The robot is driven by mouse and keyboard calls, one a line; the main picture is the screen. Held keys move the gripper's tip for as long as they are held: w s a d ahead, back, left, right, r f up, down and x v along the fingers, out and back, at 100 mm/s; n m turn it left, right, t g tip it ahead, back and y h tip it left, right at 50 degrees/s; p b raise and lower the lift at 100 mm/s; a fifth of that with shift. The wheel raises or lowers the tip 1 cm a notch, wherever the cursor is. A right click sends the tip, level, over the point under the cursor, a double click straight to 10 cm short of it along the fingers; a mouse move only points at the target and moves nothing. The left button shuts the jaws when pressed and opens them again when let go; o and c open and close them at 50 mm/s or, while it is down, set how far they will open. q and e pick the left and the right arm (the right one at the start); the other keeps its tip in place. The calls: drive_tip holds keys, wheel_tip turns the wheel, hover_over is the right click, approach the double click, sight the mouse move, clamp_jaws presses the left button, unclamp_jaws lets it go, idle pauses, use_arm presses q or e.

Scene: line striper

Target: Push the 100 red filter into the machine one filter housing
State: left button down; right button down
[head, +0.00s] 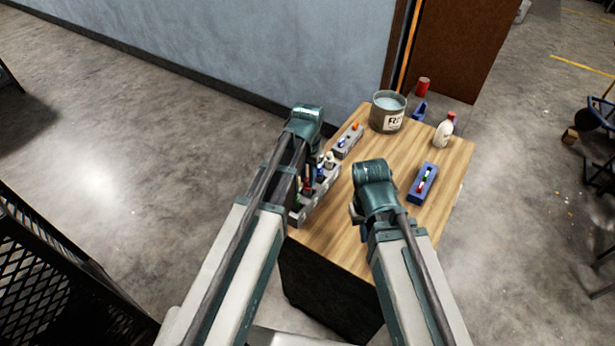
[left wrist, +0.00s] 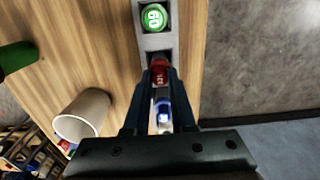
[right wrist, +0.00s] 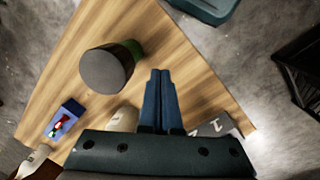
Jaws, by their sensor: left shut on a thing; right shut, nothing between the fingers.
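In the left wrist view, my left gripper (left wrist: 160,72) is shut on a red filter (left wrist: 158,74), its white number hard to read. The filter is at a long grey housing block (left wrist: 142,33); how deep it sits cannot be told. A green filter marked 60 (left wrist: 154,18) sits in the block above it in the picture, and a blue filter (left wrist: 163,113) below it. In the head view, the grey block (head: 325,197) stands along the table's left edge and the fingertips are hidden by my arm. My right gripper (right wrist: 160,74) is shut and empty above the table.
A blue tray (head: 424,184) with small coloured pieces lies at the right. A smaller grey block (head: 347,141), a metal can (head: 388,112) and a white bottle (head: 443,134) stand farther back. A dark-topped green cylinder (right wrist: 106,68) stands near my right gripper.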

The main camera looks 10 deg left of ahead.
use_arm(q)
drive_tip(key=shift+r+p, duration=0.65)
drive_tip(key=shift+p, duration=0.05)
idle(0.5)
drive_tip(key=shift+r+p, duration=3.45)
drive_tip(key=shift+r, duration=0.05)
